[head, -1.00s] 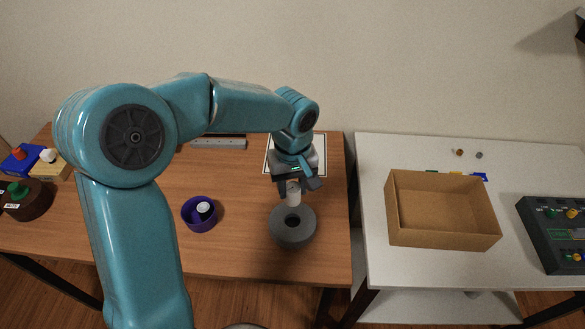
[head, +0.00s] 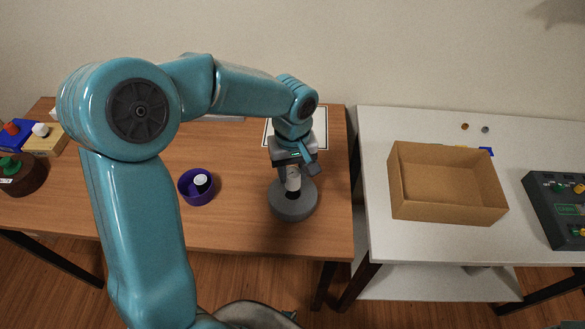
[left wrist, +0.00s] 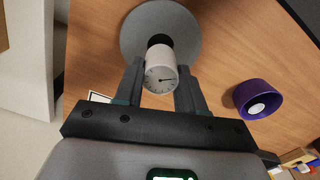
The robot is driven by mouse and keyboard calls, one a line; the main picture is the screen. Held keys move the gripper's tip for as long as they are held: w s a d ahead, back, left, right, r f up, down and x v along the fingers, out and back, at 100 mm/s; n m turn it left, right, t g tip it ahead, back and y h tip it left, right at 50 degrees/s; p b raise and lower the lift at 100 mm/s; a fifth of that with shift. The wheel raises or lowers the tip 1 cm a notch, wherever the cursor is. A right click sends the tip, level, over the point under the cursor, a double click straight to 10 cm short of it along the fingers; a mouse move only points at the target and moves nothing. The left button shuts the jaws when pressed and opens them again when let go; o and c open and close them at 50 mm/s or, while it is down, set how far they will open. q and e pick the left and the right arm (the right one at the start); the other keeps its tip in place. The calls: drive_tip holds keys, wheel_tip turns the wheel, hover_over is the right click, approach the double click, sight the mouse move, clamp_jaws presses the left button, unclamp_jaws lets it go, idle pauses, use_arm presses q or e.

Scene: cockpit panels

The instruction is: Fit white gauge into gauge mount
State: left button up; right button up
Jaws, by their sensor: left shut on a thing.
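The white gauge (left wrist: 161,72), a short cylinder with a dial on its end, is between the fingers of my left gripper (left wrist: 160,88), which is shut on it. It also shows in the head view (head: 293,177), upright below the left gripper (head: 295,168). The gauge mount (head: 293,208) is a thick grey round disc on the wooden table with a dark hole in its middle. The gauge's lower end is at or just above the hole; I cannot tell whether it has entered. The mount also shows in the left wrist view (left wrist: 134,33). My right gripper is not in view.
A purple bowl (head: 184,193) with a white-topped item (head: 202,182) stands left of the mount. Colored button blocks (head: 48,146) are at the table's far left. A cardboard box (head: 430,211) and a dark control panel (head: 552,220) are on the white table at right.

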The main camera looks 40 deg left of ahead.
sight(292, 172)
use_arm(q)
drive_tip(key=shift+f+b, duration=0.6)
drive_tip(key=shift+f, duration=0.55)
idle(0.9)
drive_tip(key=shift+b, duration=0.4)
drive_tip(key=shift+f+b, duration=0.3)
drive_tip(key=shift+f, duration=0.1)
drive_tip(key=shift+f+b, duration=0.95)
drive_tip(key=shift+f, duration=0.1)
drive_tip(key=o, duration=1.2)
drive_tip(key=shift+r, duration=0.1)
